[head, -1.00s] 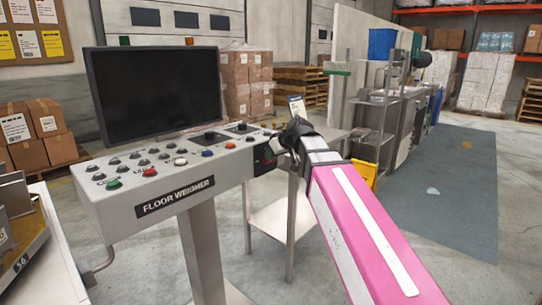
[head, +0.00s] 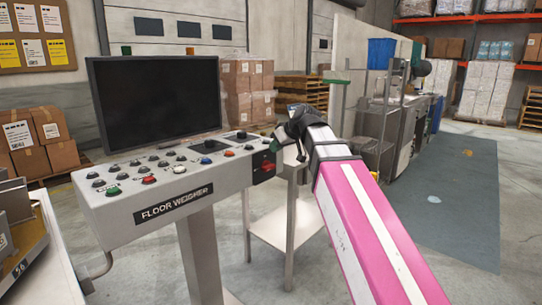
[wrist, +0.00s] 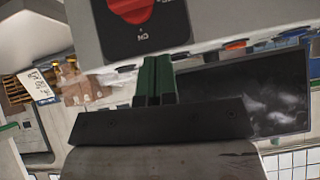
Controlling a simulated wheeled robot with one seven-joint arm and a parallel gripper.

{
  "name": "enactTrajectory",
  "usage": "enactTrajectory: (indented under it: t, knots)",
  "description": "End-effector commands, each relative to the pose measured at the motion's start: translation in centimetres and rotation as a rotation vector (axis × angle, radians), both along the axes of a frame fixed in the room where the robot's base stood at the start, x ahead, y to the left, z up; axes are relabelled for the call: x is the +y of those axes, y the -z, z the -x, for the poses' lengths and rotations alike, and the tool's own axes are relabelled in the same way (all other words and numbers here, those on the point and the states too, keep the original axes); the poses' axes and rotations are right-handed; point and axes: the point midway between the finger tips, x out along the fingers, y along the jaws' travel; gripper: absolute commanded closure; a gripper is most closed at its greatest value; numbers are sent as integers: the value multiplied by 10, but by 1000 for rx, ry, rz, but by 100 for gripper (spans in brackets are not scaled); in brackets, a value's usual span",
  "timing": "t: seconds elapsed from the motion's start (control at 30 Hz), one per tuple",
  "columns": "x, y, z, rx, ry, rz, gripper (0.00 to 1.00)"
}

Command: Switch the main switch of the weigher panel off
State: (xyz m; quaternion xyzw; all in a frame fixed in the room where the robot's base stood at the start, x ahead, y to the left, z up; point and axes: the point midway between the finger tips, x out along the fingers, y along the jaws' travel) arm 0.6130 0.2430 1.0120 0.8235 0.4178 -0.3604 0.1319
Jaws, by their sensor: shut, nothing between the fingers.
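The weigher panel (head: 150,195), labelled FLOOR WEIGHER, stands on a post at left centre. Its main switch (head: 266,167) is a red rotary knob on a black plate at the panel's right end. In the wrist view the red knob (wrist: 133,8) is cut by the top edge, with an inverted ON mark on the plate beside it. Which way the knob points is hard to tell. My gripper (head: 274,139) is just above the switch's corner of the panel, apart from the knob. The wrist view shows its green fingers (wrist: 155,78) shut together and empty.
A dark monitor (head: 158,100) stands behind the panel's several push buttons. A metal side table (head: 275,225) stands right of the post. A bench with metal parts (head: 45,265) is at the lower left. Open floor and a grey mat (head: 450,200) lie to the right.

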Motion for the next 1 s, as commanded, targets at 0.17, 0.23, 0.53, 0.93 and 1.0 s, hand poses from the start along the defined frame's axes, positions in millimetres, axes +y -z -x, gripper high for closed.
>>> enactTrajectory:
  t: [0.17, 0.23, 0.53, 0.93, 1.0]
  knots:
    - [-17, -20, 13, -1, 1, 0, 100]
    - [-21, -27, 17, -1, 1, 0, 100]
    - [-29, -37, 23, 1, -1, 0, 100]
    - [-32, -29, 22, 12, 11, 5, 100]
    - [-37, -16, 20, 32, 32, 13, 100]
